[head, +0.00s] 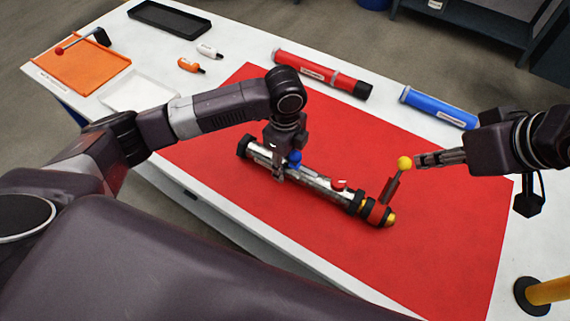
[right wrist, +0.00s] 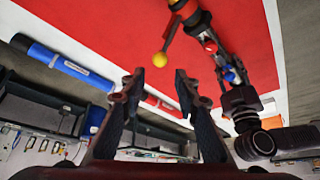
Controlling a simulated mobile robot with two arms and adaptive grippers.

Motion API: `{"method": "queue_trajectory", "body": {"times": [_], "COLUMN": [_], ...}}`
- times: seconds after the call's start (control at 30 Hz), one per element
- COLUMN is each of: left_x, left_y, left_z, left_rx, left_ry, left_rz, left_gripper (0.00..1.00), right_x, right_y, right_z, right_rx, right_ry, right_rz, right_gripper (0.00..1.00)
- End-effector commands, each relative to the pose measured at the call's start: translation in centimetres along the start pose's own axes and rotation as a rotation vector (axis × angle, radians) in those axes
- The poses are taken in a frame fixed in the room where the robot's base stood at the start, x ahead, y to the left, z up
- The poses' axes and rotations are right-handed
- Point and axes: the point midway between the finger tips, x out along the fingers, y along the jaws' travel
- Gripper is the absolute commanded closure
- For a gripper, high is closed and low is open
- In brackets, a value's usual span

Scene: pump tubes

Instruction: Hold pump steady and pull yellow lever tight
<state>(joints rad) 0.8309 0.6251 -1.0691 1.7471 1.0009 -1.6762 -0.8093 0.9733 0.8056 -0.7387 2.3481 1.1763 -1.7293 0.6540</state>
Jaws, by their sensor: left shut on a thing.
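The pump is a silver tube (head: 318,182) with black and red end parts, lying on the red mat (head: 440,230). My right gripper (head: 420,160) is just right of the yellow ball. In the right wrist view its fingers (right wrist: 158,84) are apart and empty, with the yellow ball (right wrist: 160,59) ahead of the gap, not between them.
A red tube (head: 310,72) and a blue tube (head: 437,107) lie toward the back. An orange tray (head: 82,72), a white tray (head: 150,88), a black tray (head: 170,18) and two small bottles are at left.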

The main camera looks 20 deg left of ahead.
Motion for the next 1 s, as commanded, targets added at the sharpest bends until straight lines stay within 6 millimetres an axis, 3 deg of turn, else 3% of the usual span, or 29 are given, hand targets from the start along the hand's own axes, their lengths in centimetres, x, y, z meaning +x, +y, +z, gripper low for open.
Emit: {"method": "queue_trajectory", "body": {"times": [0.07, 0.3, 0.57, 0.8, 1.0], "left_x": [0.0, 0.0, 0.0, -0.1, -0.1], "left_y": [0.0, -0.1, -0.1, -0.1, -0.1], "left_z": [0.0, 0.0, 0.0, 0.0, 0.0], "left_rx": [-0.001, -0.001, -0.001, -0.001, -0.001], "left_ry": [0.000, 0.000, 0.000, 0.000, 0.000], "left_rz": [-0.001, -0.001, -0.002, -0.002, -0.002], "left_gripper": [1.00, 1.00, 1.00, 1.00, 1.00], "right_x": [0.0, 0.0, 1.0, 2.5, 3.3], "right_y": [0.0, 0.0, -1.7, -5.2, -5.7], "right_z": [0.0, 0.0, -0.2, -1.3, -2.3], "right_rx": [0.000, 0.000, 0.050, 0.233, 0.455], "right_ry": [0.000, 0.000, 0.002, 0.038, 0.100], "right_rz": [0.000, 0.000, -0.114, -0.424, -0.668], "right_gripper": [0.73, 1.00, 1.00, 1.00, 1.00]}}
